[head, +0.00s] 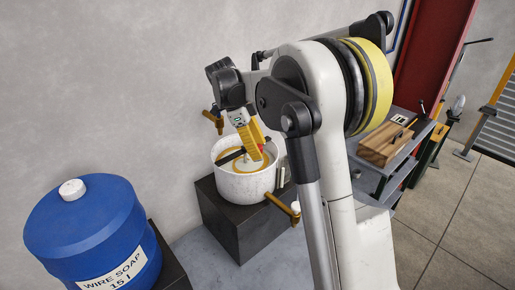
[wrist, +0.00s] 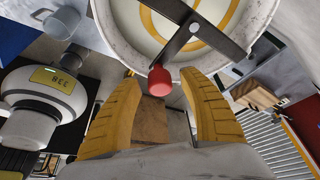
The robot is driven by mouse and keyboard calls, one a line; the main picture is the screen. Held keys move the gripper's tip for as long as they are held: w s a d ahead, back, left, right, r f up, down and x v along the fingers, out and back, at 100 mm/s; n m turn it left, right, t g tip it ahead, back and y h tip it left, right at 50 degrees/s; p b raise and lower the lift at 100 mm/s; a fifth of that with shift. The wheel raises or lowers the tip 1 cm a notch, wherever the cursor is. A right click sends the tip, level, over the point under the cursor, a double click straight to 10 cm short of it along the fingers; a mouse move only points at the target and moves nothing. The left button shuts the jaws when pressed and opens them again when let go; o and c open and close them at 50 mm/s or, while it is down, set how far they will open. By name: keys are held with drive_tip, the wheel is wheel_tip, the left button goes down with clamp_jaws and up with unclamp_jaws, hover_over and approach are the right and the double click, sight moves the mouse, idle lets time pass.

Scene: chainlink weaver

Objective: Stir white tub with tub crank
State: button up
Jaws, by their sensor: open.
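The white tub (head: 240,186) stands on a dark block beside the grey wall. It holds pale liquid with a yellow ring shape. The tub crank is a dark flat bar (wrist: 195,27) across the tub's top, with a red knob (wrist: 160,81) at its end. My gripper (head: 262,152) reaches down at the tub in the head view, partly covering the crank. In the wrist view my gripper (wrist: 160,76) is open, its two yellow fingers on either side of the red knob.
A blue drum (head: 88,235) marked wire soap stands at the lower left. The dark block (head: 232,222) carries the tub. A grey shelf unit (head: 392,172) with a wooden box (head: 385,146) is at the right. Open floor lies at the far right.

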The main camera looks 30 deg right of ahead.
drive_tip(key=v, duration=1.2)
drive_tip(key=shift+d, duration=0.1)
